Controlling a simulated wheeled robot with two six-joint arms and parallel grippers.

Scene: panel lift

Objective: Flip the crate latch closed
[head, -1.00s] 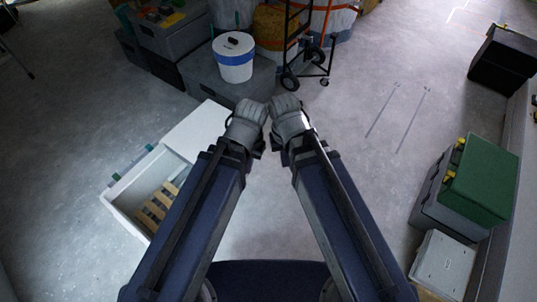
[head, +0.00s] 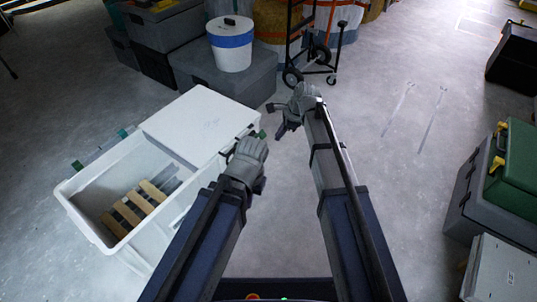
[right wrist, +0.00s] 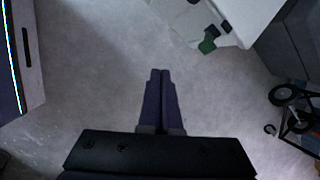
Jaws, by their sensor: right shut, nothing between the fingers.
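A white crate (head: 75,205) stands at the left in the head view, its near part open and its far part covered by a flat white panel (head: 200,118). Green latch pieces (head: 122,133) sit on its left edge, and a green latch (head: 262,134) shows at its right corner. In the right wrist view the green latch (right wrist: 207,44) hangs at the crate's edge. My right gripper (head: 287,118) is shut and empty, to the right of that corner and apart from it; its fingers (right wrist: 161,76) point over bare floor.
Wooden slats (head: 133,205) lie inside the crate. A grey box (head: 240,85) with a white and blue bucket (head: 231,48) stands behind it. A black hand cart (head: 315,60) is at the back. Green and grey cases (head: 515,180) are at the right. Floor between is clear.

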